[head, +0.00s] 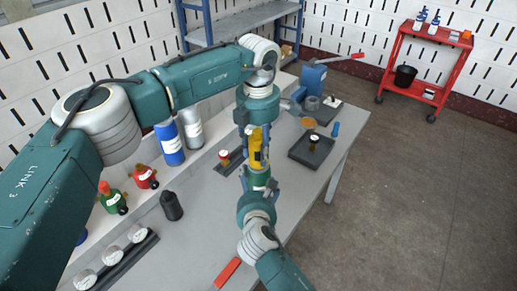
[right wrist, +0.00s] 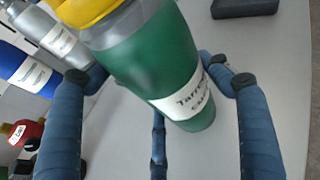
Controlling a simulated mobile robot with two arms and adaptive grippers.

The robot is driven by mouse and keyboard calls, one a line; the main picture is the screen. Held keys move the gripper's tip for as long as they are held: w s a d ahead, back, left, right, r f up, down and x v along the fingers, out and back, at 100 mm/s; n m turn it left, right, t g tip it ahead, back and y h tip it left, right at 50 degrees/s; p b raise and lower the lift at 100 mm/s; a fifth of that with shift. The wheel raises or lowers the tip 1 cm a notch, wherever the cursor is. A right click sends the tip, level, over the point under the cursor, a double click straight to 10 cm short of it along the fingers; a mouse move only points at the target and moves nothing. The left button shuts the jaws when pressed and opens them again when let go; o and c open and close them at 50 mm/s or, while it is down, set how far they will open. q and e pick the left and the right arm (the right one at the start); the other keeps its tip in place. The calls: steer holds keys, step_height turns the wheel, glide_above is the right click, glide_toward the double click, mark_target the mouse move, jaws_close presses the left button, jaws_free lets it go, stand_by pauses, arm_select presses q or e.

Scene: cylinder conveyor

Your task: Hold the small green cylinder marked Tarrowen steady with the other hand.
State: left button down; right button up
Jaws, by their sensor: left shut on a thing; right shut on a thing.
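The small green cylinder (head: 258,182) is near the middle of the head view, between my two grippers. In the right wrist view the green cylinder (right wrist: 150,65) is large and tilted, with a white label whose visible letters start "Tarrow". A yellow cap-like part (head: 256,148) is at its top end and also shows in the right wrist view (right wrist: 95,10). My right gripper (right wrist: 155,100) is shut on the green body, with blue fingers around it. My left gripper (head: 257,136) comes from above and is shut on the yellow part. The cylinder's far side is hidden.
A black tray (head: 296,155) holding a small dark item lies right of the grippers. A blue vise (head: 313,78) stands behind. Blue (head: 169,146) and grey (head: 191,128) cylinders, red (head: 145,178) and green (head: 112,200) fittings and a dark cylinder (head: 171,206) stand at left.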

arm_select(q)
steer(key=shift+s, duration=0.1)
steer(key=m, duration=0.3)
steer(key=shift+m, duration=0.4)
steer(key=shift+f+m, duration=0.1)
steer(key=shift+m, duration=1)
steer(key=shift+m, duration=0.9)
steer(key=m, duration=0.4)
steer(key=m, duration=0.2)
steer(key=shift+m, duration=0.4)
steer(key=m, duration=0.3)
